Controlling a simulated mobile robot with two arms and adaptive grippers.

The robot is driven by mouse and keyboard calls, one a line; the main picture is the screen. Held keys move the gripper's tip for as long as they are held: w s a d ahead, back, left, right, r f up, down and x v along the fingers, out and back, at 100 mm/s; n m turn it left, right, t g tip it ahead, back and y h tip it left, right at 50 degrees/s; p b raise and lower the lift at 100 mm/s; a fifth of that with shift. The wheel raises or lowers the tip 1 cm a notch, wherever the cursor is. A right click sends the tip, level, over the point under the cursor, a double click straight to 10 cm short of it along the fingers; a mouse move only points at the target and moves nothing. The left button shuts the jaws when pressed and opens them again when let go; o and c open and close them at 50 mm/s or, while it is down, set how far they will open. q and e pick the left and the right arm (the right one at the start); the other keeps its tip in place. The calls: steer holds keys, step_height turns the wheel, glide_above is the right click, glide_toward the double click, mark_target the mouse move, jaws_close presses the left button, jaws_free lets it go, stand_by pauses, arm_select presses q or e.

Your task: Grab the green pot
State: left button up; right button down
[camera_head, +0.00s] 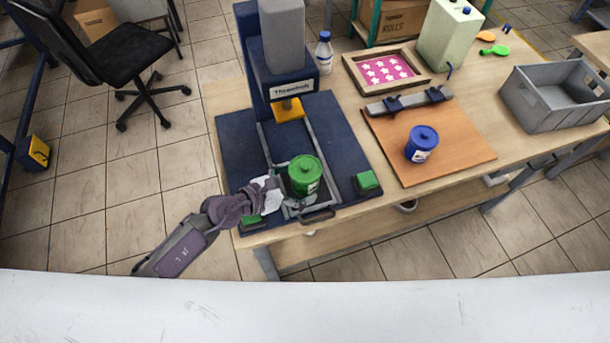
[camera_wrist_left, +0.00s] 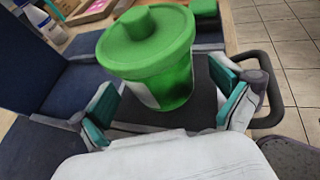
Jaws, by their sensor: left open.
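The green pot (camera_head: 305,174) has a lid with a round knob and a pale label. It stands upright on the sliding tray of the blue printing machine. In the left wrist view the green pot (camera_wrist_left: 160,60) is just ahead of my fingers, near the space between them. My left gripper (camera_head: 272,190) is at the pot's left side in the head view. Its two fingers with teal pads (camera_wrist_left: 165,105) are spread, with nothing gripped between them. Whether a finger touches the pot cannot be told. My right gripper is not in view.
The blue machine (camera_head: 283,45) rises behind the pot. Green buttons (camera_head: 367,181) sit at the base's front corners. A blue pot (camera_head: 421,144) stands on a wooden board (camera_head: 450,165) at right. A grey crate (camera_head: 560,98) is farther right. A tray handle (camera_wrist_left: 268,90) lies beside my finger.

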arm_select(q)
steer(key=shift+x, duration=1.25)
steer(key=shift+s+a, duration=0.1)
steer(key=c, duration=1.3)
steer(key=shift+c, duration=0.4)
steer(key=shift+r, duration=0.2)
